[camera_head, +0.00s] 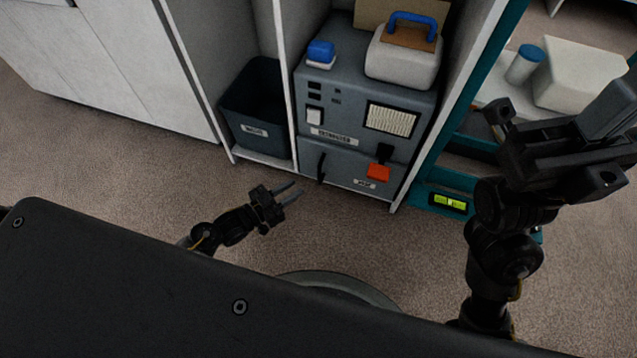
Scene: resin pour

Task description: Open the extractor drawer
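The extractor (350,110) is a grey-blue machine in the white cabinet's middle bay. Its drawer (340,172) is the lower front panel, with a black upright handle (321,167) at its left, a red-orange part (378,172) and a small label at its right. The drawer front looks flush with the machine, so it appears closed. My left gripper (292,190) is in front of the drawer, a little left of and below the handle in the picture. Its two fingers are apart, with nothing between them. My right gripper (585,135) is raised at the right, far from the drawer; its fingertips are unclear.
A dark bin (257,105) stands in the bay left of the extractor. A white case with a blue handle (404,50) and a blue-capped box (320,53) sit on top. A teal shelf unit (440,190) stands at the right. The carpet before the drawer looks clear.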

